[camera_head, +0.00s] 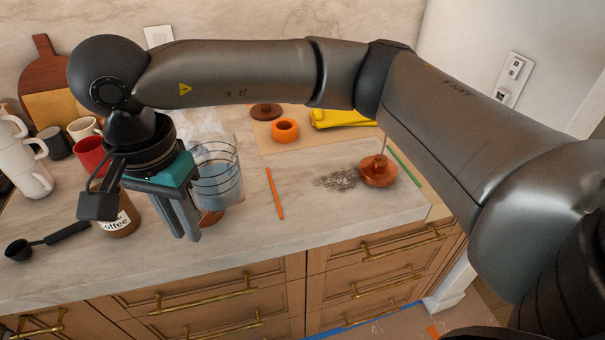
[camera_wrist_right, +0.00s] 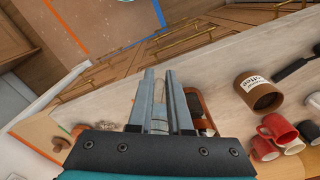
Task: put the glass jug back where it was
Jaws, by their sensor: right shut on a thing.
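The glass jug (camera_head: 218,178), clear with dark bands, is at the middle left of the counter in the head view, partly behind my right gripper (camera_head: 186,232). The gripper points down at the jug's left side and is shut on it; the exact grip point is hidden. In the right wrist view, the fingers (camera_wrist_right: 161,78) are close together with clear glass (camera_wrist_right: 157,118) faintly visible between them. A brown round piece (camera_head: 211,217) shows at the jug's base. I cannot tell if the jug touches the counter. My left gripper is not in view.
A coffee jar (camera_head: 122,220) stands close left of the gripper, with a black scoop (camera_head: 45,241) and a red mug (camera_head: 90,154) nearby. An orange stick (camera_head: 275,193), dark crumbs (camera_head: 338,180) and a copper-coloured lidded piece (camera_head: 378,172) lie to the right. The front counter strip is clear.

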